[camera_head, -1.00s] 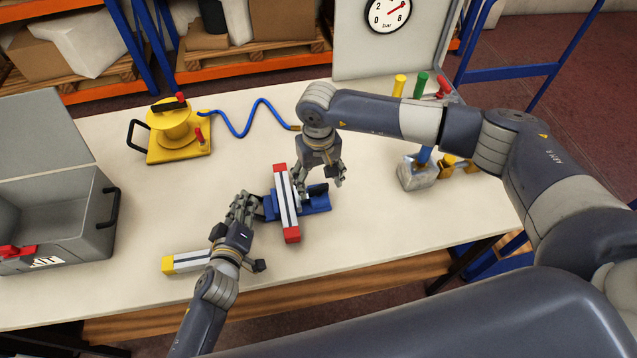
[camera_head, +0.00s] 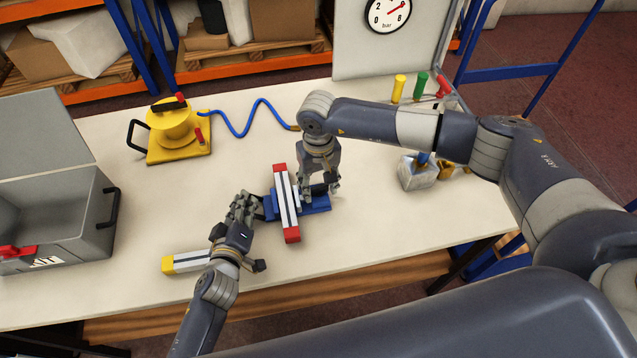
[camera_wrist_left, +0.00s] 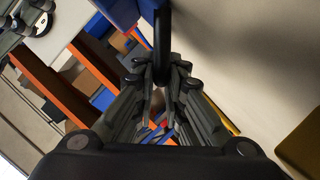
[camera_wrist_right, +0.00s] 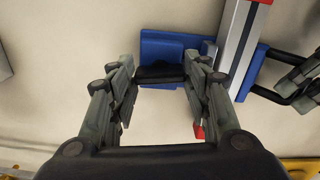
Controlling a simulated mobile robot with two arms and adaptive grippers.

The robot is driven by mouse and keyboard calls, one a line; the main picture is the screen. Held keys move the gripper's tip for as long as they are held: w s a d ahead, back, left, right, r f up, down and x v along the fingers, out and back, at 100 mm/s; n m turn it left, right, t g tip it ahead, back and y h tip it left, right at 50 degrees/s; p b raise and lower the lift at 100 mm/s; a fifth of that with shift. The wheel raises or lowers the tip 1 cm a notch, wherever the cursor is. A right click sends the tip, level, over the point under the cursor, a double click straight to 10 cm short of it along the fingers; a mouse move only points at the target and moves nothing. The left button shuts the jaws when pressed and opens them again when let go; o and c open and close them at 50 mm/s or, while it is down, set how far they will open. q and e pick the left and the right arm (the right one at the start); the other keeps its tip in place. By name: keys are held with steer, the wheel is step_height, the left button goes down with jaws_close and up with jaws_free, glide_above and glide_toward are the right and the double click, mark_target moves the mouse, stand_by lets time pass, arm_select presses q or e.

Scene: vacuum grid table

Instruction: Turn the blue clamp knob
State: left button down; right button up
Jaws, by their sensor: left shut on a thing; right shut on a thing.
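The blue clamp (camera_head: 318,204) sits on the table with a grey bar with red ends (camera_head: 287,203) across it. My left gripper (camera_head: 246,203) is shut on the black loop handle at the clamp's left side; the handle shows between its fingers in the left wrist view (camera_wrist_left: 162,35). My right gripper (camera_head: 320,187) comes down from above at the clamp's right end. In the right wrist view its fingers (camera_wrist_right: 160,82) are shut on the black knob (camera_wrist_right: 160,73) beside the blue base (camera_wrist_right: 172,44). In the head view the gripper largely hides the knob.
A grey bar with a yellow end (camera_head: 185,262) lies behind my left wrist. An open grey case (camera_head: 75,230) stands left, a yellow device (camera_head: 180,140) with a blue hose (camera_head: 245,130) at the back. A metal block (camera_head: 417,174) stands right. The table front is clear.

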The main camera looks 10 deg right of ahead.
steer(key=shift+m, duration=0.3)
